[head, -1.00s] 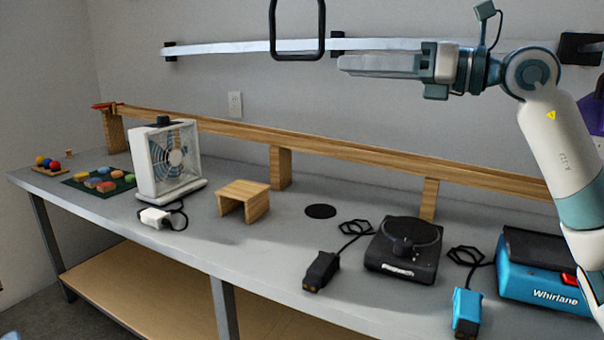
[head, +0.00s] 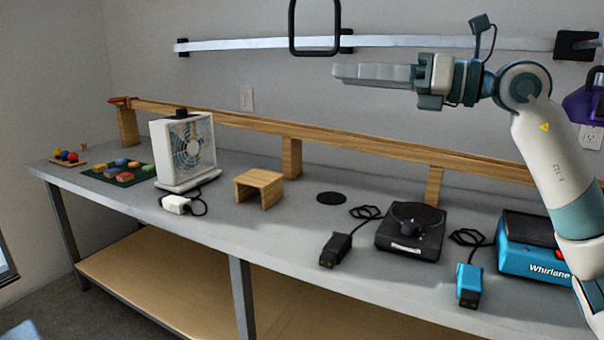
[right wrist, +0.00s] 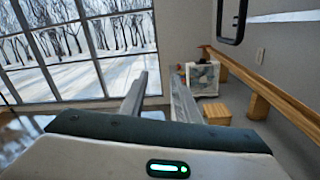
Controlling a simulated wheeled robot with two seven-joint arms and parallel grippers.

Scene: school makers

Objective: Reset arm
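My right arm comes in from the right in the head view and is raised above the workbench (head: 300,235). Its gripper (head: 338,74) points left, level, in front of the wall rail, and touches nothing. In the right wrist view its two fingers (right wrist: 160,88) stand apart with nothing between them. The window and floor show beyond the fingers there. My left gripper is in neither view.
On the bench stand a white box fan (head: 184,152), a small wooden stool-like block (head: 260,186), a black turntable device (head: 411,232) and a blue Whirlane box (head: 535,262). A long wooden ramp (head: 240,122) runs along the back. Air around the gripper is free.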

